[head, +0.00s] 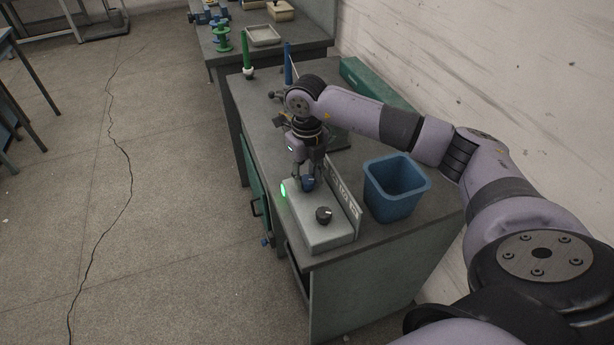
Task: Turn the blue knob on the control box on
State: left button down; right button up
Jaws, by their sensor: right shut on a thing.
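The control box (316,226) is a light grey box near the front left edge of the bench, with a labelled upright panel along its right side. The blue knob (308,183) is on its top toward the far end. My right gripper (307,178) points down over the blue knob, with its fingers shut around it, partly hiding it. A black knob (324,214) with a white mark is on the box's nearer part. A green light (283,189) glows at the box's left far side. My left gripper is not in view.
A blue bin (394,188) stands just right of the control box. A second table (225,55) carries spools and trays. The floor on the left is open, with a dark crack.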

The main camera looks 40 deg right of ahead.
aim_at(307, 179)
jog(key=shift+m, duration=0.8)
jog(key=o, duration=1.1)
jog(key=shift+o, duration=0.2)
jog(key=shift+r, duration=0.25)
notch_tip(307, 179, up, 12)
jog(key=shift+f, duration=0.25)
